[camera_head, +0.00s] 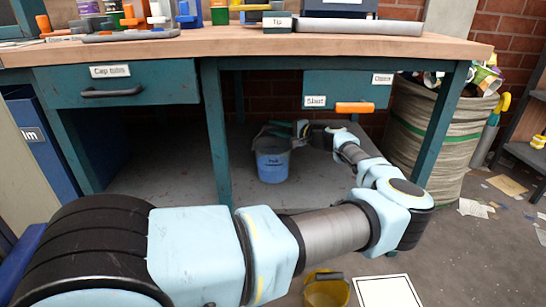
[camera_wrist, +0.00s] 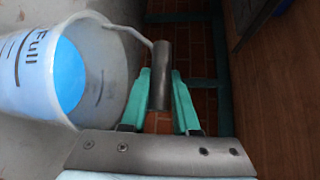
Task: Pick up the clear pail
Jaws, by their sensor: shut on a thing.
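The clear pail (camera_head: 272,163) stands on the grey lower shelf under the workbench, with blue showing inside it. In the wrist view the pail (camera_wrist: 88,80) is at the left, whitish and see-through, with "Full" lettering on its side. Its handle has a dark round grip (camera_wrist: 161,75) on a pale wire. My gripper (camera_wrist: 162,92) has its green fingers shut on that grip, beside the pail's rim. In the head view my gripper (camera_head: 284,127) reaches in from the right at the pail's top. I cannot tell whether the pail's base is lifted.
The workbench top (camera_head: 240,42) lies close above my arm, with labelled drawers (camera_head: 125,82) and a table leg (camera_head: 215,135) left of the pail. A tall woven bin (camera_head: 430,130) stands right. A yellow pail (camera_head: 327,292) and a white sheet (camera_head: 387,291) are in front.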

